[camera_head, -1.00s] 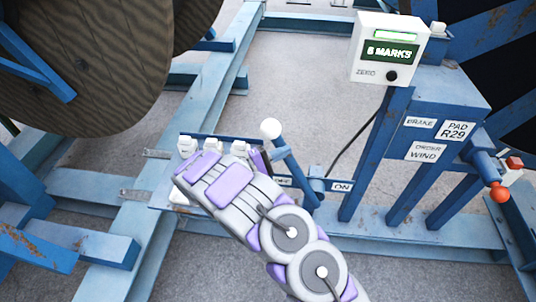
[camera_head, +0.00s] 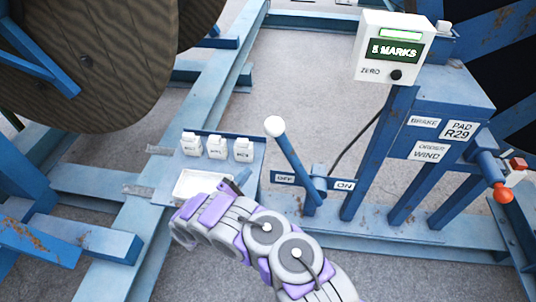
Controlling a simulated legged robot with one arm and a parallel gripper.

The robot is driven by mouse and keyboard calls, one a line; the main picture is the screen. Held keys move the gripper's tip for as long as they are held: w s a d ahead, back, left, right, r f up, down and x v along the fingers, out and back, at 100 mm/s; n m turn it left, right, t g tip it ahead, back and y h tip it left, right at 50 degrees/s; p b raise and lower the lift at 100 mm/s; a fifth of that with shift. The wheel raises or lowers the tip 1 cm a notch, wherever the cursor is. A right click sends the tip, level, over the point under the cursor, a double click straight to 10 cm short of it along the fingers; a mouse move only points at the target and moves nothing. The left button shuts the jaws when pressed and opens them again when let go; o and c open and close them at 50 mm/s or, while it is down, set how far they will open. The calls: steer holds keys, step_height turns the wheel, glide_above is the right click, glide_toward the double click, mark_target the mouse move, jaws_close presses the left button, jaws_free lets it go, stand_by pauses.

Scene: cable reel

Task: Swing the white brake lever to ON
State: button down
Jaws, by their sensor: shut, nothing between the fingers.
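The brake lever is a blue bar (camera_head: 296,165) with a white ball knob (camera_head: 274,126). It leans up and left from its pivot, toward the OFF label (camera_head: 285,178). The ON label (camera_head: 343,185) is right of the pivot. My gripper (camera_head: 241,180) is at the end of my grey and purple arm, left of and below the knob, apart from the lever. It is shut and empty, with its dark tip just showing and the rest mostly hidden by my arm.
Three small white boxes (camera_head: 217,147) and a white tray (camera_head: 190,185) sit on a blue shelf left of the lever. A white counter box (camera_head: 390,50) stands on the blue frame at right. An orange-red knob (camera_head: 502,193) sticks out farther right. Open floor lies behind the lever.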

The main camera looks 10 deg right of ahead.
steer(key=s+d+r+b+x, duration=0.1)
steer(key=s+x, duration=0.1)
steer(key=x, duration=1)
steer(key=shift+w+d+r+b, duration=0.15)
steer(key=shift+d+b, duration=0.15)
steer(key=shift+d, duration=0.25)
steer(key=shift+r, duration=0.15)
